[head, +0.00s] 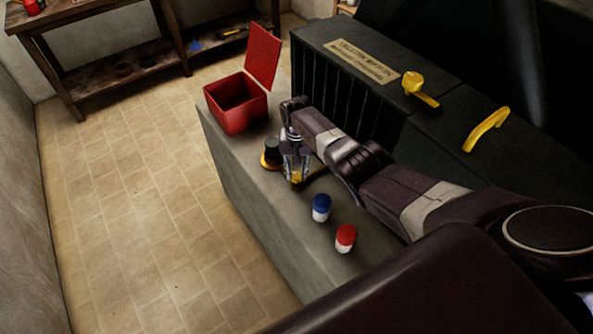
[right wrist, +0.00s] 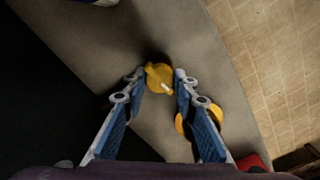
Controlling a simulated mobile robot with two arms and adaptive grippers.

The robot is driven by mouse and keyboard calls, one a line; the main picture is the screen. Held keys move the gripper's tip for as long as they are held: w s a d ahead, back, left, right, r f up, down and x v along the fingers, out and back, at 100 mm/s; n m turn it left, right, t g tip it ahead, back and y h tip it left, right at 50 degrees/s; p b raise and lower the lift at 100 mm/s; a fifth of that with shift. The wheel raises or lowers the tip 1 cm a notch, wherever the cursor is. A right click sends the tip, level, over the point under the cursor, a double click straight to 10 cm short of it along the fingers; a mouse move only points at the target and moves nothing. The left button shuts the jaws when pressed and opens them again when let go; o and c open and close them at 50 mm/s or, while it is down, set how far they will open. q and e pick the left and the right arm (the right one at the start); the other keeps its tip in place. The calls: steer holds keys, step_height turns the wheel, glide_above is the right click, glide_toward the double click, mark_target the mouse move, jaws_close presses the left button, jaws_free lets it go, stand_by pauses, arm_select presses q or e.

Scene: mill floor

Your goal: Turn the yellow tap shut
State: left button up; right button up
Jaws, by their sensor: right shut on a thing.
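The yellow tap (right wrist: 158,77) is a round yellow piece with a raised bar and a white mark, seen from above in the right wrist view. It sits on the grey bench top, between the tips of my right gripper (right wrist: 155,82). The jaws are shut on it, one finger on each side. In the head view my right gripper (head: 296,172) points down at the bench and hides most of the tap; only a bit of yellow shows at the tips. My left gripper is not in view.
A black knob on a yellow base (head: 271,155) stands close beside the gripper. A blue-capped bottle (head: 321,207) and a red-capped one (head: 345,238) stand nearer. An open red box (head: 236,107) is behind. A dark machine (head: 345,85) with yellow handles (head: 486,128) borders the bench.

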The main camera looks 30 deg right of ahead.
mark_target(297, 174)
steer(key=shift+w+r+m, duration=0.1)
steer(key=shift+w+m, duration=0.05)
steer(key=shift+m, duration=0.45)
steer(key=o, duration=0.9)
steer(key=shift+c, duration=0.2)
steer(key=o, duration=0.3)
step_height(297, 174, up, 12)
